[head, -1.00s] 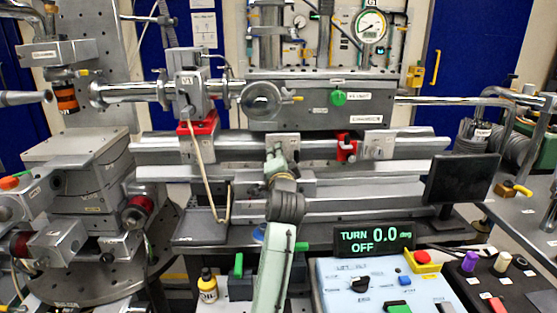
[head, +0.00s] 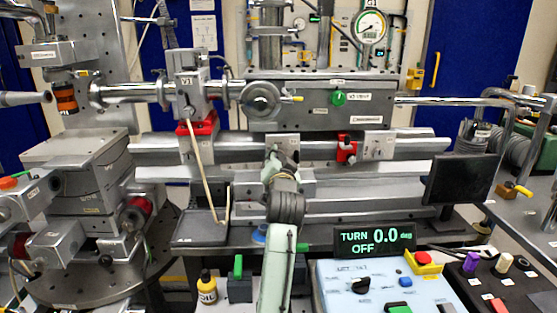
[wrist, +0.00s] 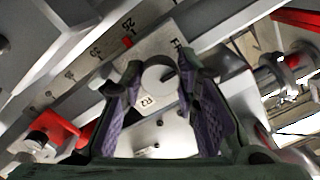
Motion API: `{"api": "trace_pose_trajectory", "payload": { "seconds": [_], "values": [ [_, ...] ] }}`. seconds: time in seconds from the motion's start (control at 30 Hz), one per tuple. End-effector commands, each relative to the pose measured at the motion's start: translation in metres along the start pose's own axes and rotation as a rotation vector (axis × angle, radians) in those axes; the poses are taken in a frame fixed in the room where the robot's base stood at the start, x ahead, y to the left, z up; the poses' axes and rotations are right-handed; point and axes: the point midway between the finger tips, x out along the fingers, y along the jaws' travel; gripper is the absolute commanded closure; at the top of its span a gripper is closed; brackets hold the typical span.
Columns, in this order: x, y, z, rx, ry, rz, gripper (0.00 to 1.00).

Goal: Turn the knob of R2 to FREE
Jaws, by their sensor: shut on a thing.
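The round grey knob (wrist: 158,75) is in the middle of the wrist view, with a dark line on its face pointing right. It sits on a light plate (wrist: 150,45) with a small tag (wrist: 147,101) that seems to read R2, too small to be sure. Lettering starting with F shows above the knob, partly hidden by a finger. My gripper (wrist: 158,80) is shut on the knob, one purple-padded finger on each side. In the head view my gripper (head: 281,165) is at the rail carriage (head: 305,186); the knob is hidden there.
A numbered scale (wrist: 75,72) runs along the rail beside the plate. A red clamp (head: 347,149) and a valve with a hanging cord (head: 190,95) stand close by. A control box (head: 385,290) with a display (head: 374,242) reading TURN 0.0 deg OFF is at front right.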

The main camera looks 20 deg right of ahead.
Motion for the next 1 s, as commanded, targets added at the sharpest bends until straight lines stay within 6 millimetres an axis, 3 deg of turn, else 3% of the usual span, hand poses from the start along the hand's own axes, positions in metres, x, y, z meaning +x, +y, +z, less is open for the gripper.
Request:
{"api": "trace_pose_trajectory", "payload": {
  "seconds": [0.3, 0.33, 0.6, 1.0],
  "values": [
    [0.0001, -0.001, -0.0005, -0.002, 0.001, -0.002, 1.0],
    [0.0001, -0.001, -0.0005, -0.002, 0.001, -0.002, 0.71],
    [0.0, -0.0006, -0.0003, -0.001, 0.001, -0.001, 0.53],
    [-0.006, 0.0001, 0.0, 0.0, 0.001, 0.0, 0.52]
  ]
}}
